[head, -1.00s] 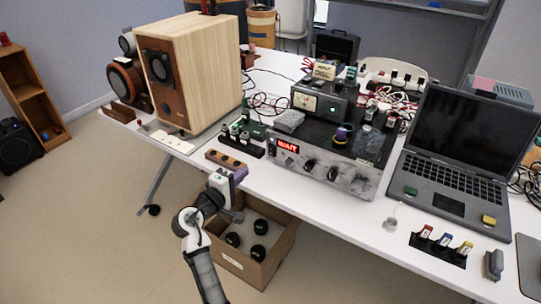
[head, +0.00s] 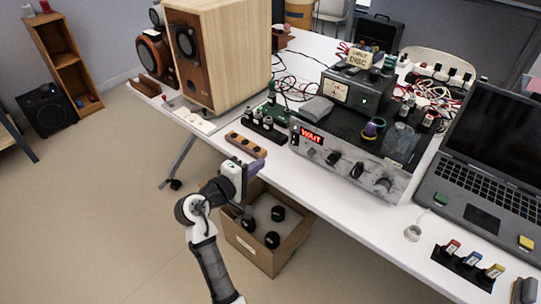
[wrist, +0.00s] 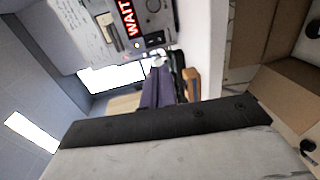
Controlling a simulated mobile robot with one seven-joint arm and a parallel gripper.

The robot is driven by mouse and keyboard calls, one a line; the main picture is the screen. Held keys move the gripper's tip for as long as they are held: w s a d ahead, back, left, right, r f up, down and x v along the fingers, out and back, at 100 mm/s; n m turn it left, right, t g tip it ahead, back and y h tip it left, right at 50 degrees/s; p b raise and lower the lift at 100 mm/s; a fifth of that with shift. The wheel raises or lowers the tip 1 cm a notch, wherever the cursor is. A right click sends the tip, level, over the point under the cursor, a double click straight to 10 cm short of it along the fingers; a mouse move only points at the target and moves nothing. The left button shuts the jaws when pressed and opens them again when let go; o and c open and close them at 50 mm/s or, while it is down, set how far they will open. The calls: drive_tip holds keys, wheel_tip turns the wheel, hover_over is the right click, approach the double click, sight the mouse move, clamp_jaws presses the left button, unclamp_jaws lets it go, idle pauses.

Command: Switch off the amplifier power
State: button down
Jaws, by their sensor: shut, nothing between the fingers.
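The amplifier (head: 320,164) is a worn silver-grey box near the table's front edge, with a red display reading WAIT (head: 311,136) at the left of its front face and several dark knobs. Its front panel (wrist: 88,33) fills the top of the wrist view, with the WAIT display, a small lit spot and dark controls. Which control is the power switch cannot be told. My gripper (head: 258,163) is shut and empty, at the table's front edge, left of the amplifier and apart from it. Its purple fingers (wrist: 157,87) show in the wrist view.
A wooden block (head: 247,145) lies between my gripper and a dark rack of small items (head: 265,125). An open cardboard box (head: 257,250) stands on the floor below. A laptop (head: 490,150) is on the right, a wooden speaker (head: 235,55) on the left.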

sight(293, 143)
drive_tip(key=p+x, duration=0.2)
drive_tip(key=x, duration=1.1)
drive_tip(key=shift+w+d+f+t+b, duration=0.2)
drive_tip(key=shift+f+t+b, duration=0.15)
drive_tip(key=shift+b, duration=0.5)
drive_tip(key=shift+w+d+t+h+b, duration=0.15)
drive_tip(key=shift+t+h+b, duration=0.2)
drive_tip(key=shift+b, duration=0.65)
drive_tip(key=shift+r, duration=0.1)
